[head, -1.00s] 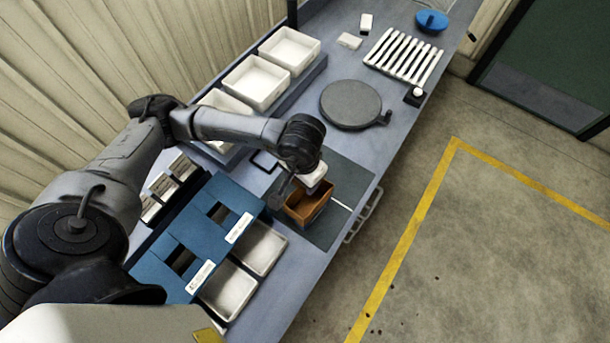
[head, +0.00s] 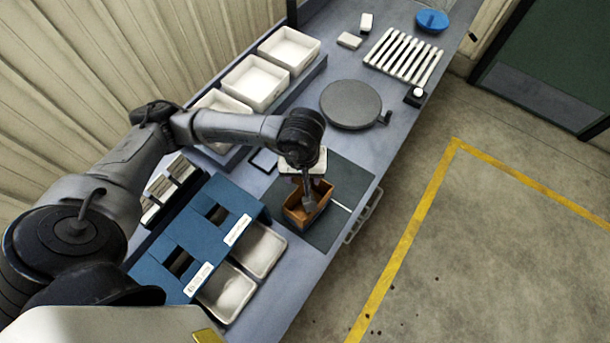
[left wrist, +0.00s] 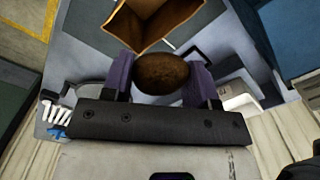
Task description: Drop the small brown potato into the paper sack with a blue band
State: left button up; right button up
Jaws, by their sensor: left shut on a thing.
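The small brown potato (left wrist: 163,73) is between the two purple fingers of my left gripper (left wrist: 161,76), which is shut on it. In the head view I cannot make the potato out. The paper sack (head: 296,214) stands open on the dark mat, and its brown open mouth (left wrist: 150,22) also shows in the left wrist view, just beyond the potato. In the head view my left gripper (head: 308,196) is over the sack's mouth, with a finger overlapping the opening. I cannot tell how deep it reaches. No blue band shows on the visible sack sides. My right gripper is not in view.
Beside the dark mat (head: 338,234) is a blue two-opening box (head: 208,240) with white trays (head: 258,250) in front. A round grey plate (head: 350,104) lies further along the bench, near a white slatted rack (head: 403,56). White bins (head: 256,83) line the wall side.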

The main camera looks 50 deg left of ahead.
pick_arm(q)
jog(key=shift+f+b, duration=0.45)
jog(key=shift+f, duration=1.1)
jog(key=o, duration=1.1)
jog(key=shift+c, duration=0.2)
jog(key=shift+r, duration=0.1)
notch_tip(320, 180, up, 14)
jog(key=shift+f, duration=0.15)
